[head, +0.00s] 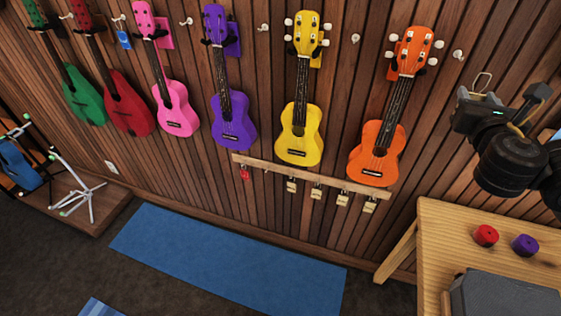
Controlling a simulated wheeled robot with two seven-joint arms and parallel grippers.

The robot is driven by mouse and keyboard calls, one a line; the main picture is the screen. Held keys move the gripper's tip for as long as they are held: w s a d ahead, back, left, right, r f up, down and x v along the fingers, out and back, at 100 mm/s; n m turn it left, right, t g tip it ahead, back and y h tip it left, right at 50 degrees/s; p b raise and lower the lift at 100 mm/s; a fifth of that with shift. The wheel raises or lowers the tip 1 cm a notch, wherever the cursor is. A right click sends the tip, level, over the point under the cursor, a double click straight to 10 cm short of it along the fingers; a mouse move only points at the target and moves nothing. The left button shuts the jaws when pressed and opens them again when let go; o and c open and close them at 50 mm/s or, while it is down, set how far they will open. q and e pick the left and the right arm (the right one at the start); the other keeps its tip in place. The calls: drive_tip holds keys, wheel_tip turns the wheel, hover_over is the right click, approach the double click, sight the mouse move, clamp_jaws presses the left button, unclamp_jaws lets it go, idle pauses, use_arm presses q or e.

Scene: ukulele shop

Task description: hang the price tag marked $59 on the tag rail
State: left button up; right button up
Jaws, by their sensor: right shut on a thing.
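The tag rail (265,165) is a pale wooden strip on the wall below the purple, yellow and orange ukuleles. A small red item (245,173) hangs at its left end. Several beige tags (342,199) hang from it further right; their markings are too small to read. My right gripper (477,97) is at the upper right, in front of the wall and above the table, apart from the rail. It is shut on a price tag, whose wire loop (482,81) sticks up from the jaws. The tag's face and price are hidden. My left gripper is not in view.
Several ukuleles hang along the wall, the orange one (378,150) nearest my right gripper. A wooden table (440,235) at the lower right bears a red roll (486,236), a purple roll (524,244) and a grey box (505,296). A blue mat (225,260) lies below the rail.

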idle(0.3)
drive_tip(key=s+a+f+n+g+y+b, duration=0.2)
drive_tip(key=a+f+n+y+b, duration=0.3)
drive_tip(key=a+f+n+y, duration=0.7)
drive_tip(key=s+a+f+m+y+b, duration=0.1)
drive_tip(key=s+f, duration=0.3)
drive_tip(key=f, duration=0.5)
drive_tip(key=s+a+f+m+b, duration=0.2)
drive_tip(key=s+f+b, duration=0.2)
drive_tip(key=f, duration=0.6)
drive_tip(key=shift+f+y, duration=0.15)
drive_tip(key=shift+y, duration=0.25)
